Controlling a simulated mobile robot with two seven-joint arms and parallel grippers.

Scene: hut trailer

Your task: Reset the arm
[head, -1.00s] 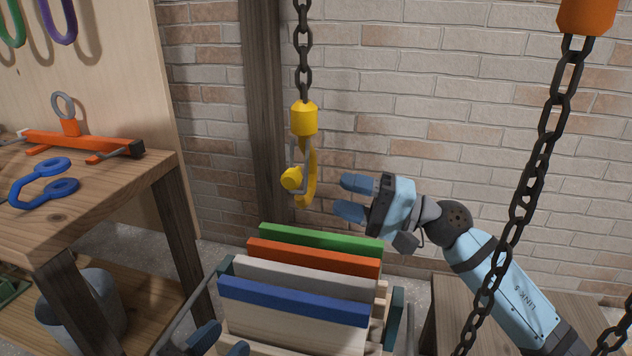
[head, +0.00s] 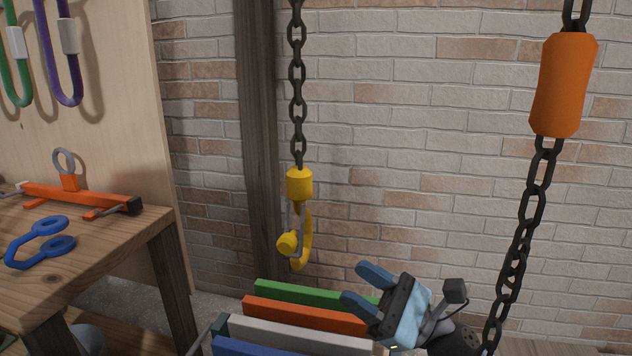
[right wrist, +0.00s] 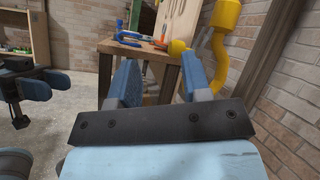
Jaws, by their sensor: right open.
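My right gripper (head: 353,283) is open and empty, with blue fingers pointing up and left. In the head view it appears below and to the right of the yellow hook (head: 306,245), apart from it. In the right wrist view the gap between its fingers (right wrist: 160,68) is empty, and the yellow hook (right wrist: 222,65) shows beyond the right finger. My left gripper (right wrist: 48,86) shows at the left of the right wrist view, its fingers apart and nothing seen between them. It is not in the head view now.
Green (head: 300,292), orange (head: 300,315), white and blue-topped boards stand below the hook. A workbench (head: 95,262) with a blue tool (head: 40,243) and an orange tool (head: 80,196) is at left. A chain with an orange block (head: 563,85) hangs at right.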

